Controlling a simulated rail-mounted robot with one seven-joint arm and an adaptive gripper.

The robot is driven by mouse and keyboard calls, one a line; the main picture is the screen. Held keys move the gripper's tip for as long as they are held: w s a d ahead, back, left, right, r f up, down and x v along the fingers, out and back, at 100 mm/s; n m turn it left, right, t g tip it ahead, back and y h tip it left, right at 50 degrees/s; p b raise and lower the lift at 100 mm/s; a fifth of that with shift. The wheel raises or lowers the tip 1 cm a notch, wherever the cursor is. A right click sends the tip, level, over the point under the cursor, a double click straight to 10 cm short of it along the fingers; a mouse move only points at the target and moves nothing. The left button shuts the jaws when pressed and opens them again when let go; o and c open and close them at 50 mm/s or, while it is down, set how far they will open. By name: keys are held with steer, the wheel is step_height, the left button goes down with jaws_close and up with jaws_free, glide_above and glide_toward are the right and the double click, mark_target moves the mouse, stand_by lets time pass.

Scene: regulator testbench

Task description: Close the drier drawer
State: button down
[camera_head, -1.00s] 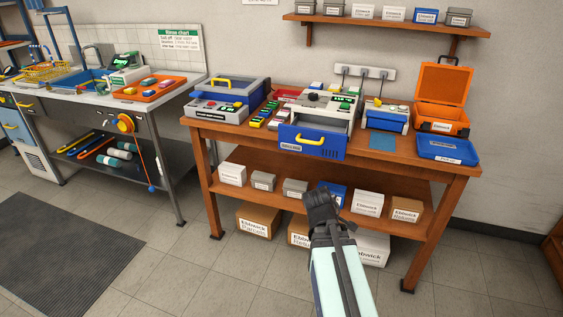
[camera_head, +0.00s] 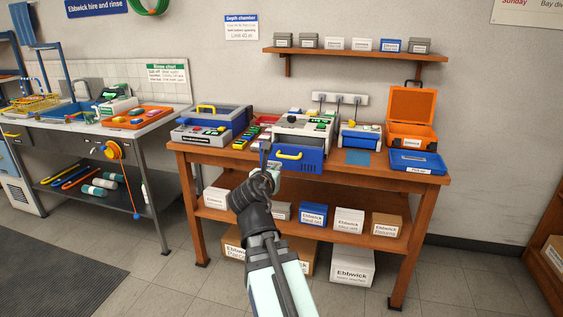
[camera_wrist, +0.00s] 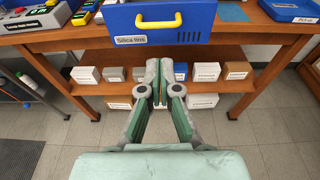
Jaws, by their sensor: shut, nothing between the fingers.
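The drier drawer (camera_head: 310,163) has a blue front with a yellow handle (camera_head: 288,155) and sticks out from the light-coloured drier (camera_head: 304,126) on the wooden bench. In the wrist view, its blue front (camera_wrist: 190,18), handle (camera_wrist: 158,21) and "Silica tins" label fill the top middle. My gripper (camera_head: 266,158) is in front of the bench, at the left end of the drawer front in the head view. In the wrist view, my gripper (camera_wrist: 159,72) is shut and empty, its fingertips below the drawer front. Contact with the drawer does not show.
The floor in front is clear.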

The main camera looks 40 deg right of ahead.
mark_target(288, 157)
steer(key=shift+w+d+r+p, duration=0.1)
steer(key=shift+d+r+p, duration=0.05)
steer(key=shift+p, duration=0.35)
steer(key=p+x, duration=0.1)
steer(key=p, duration=0.6)
steer(key=shift+w+d, duration=0.25)
steer(key=shift+d, duration=0.05)
steer(key=shift+d+p, duration=0.1)
steer(key=shift+p, duration=1)
steer(key=p+x, duration=0.8)
steer(key=x, duration=0.4)
steer(key=shift+f, duration=0.35)
